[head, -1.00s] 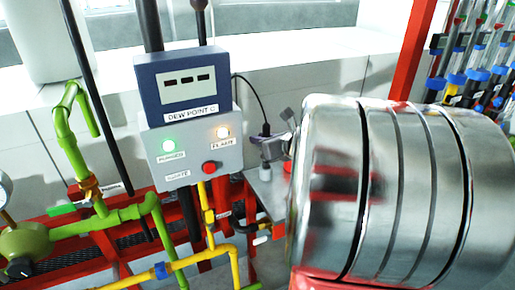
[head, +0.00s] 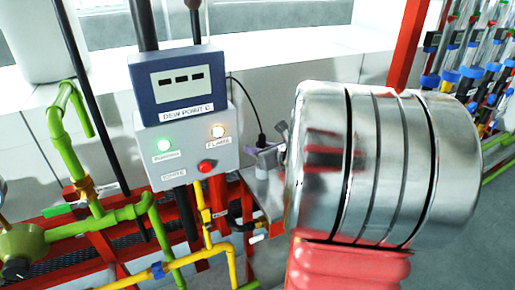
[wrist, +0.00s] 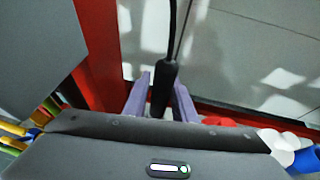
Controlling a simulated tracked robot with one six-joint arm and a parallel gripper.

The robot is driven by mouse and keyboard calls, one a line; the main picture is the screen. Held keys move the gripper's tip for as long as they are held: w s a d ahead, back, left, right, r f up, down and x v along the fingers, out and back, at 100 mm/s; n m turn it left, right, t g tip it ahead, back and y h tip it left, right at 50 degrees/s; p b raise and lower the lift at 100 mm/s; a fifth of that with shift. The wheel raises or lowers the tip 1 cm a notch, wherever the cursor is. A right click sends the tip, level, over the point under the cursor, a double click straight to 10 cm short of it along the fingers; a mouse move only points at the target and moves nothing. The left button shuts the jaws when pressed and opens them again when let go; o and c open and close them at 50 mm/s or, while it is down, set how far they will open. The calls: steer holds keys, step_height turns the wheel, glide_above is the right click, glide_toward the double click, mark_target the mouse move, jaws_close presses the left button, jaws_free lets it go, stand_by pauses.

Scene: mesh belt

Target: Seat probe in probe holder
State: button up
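The probe (wrist: 163,80) is a dark cylinder with a black cable from its top. In the wrist view it stands between the two pale purple fingers of my gripper (wrist: 162,103), which look closed on its sides. In the head view the gripper (head: 266,153) is small and partly behind my silver arm link, with the probe's dark top (head: 262,139) above it. A grey metal plate (head: 264,192), seemingly the probe holder's mount, lies right below the gripper. The holder's socket is hidden by the gripper, so I cannot tell whether the probe's lower end is in it.
A dew point display box (head: 181,82) and a grey panel (head: 187,150) with lit lamps and a red button stand just left of the gripper. Green pipes (head: 62,145), yellow pipes (head: 205,215) and red frame beams (head: 217,195) crowd the left. Coloured tubes (head: 465,60) stand back right.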

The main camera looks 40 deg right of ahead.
steer(key=shift+o, duration=1.2)
steer(key=shift+s+r, duration=0.25)
steer(key=shift+s, duration=0.1)
steer(key=v, duration=1.1)
steer(key=shift+s, duration=0.15)
steer(key=shift+a, duration=0.2)
